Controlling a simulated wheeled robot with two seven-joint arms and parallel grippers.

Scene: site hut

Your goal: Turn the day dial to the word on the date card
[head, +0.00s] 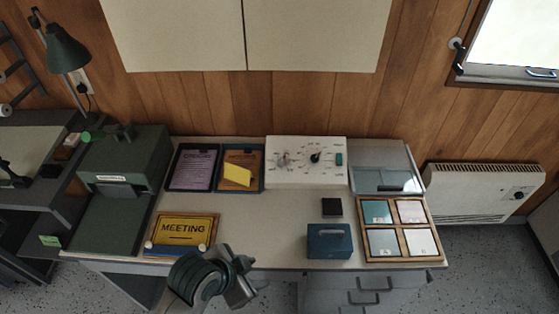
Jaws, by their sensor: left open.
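A white control box (306,180) stands at the back of the desk against the wood wall. It carries a left dial (284,160) with a pale knob and a right dial (316,157) with a black knob. Small marks ring both dials, too small to read. I cannot tell which dial is the day dial. No card can be made out for certain as the date card. My left gripper (238,264) is open and empty at the desk's front edge, well short of the box. My right gripper is not in view.
A yellow MEETING sign (183,229) lies front left. Trays with a purple sheet (194,168) and a yellow card (237,175) are left of the box. A blue box (329,242), black block (332,206) and wooden tile frame (400,258) are right. The desk middle is clear.

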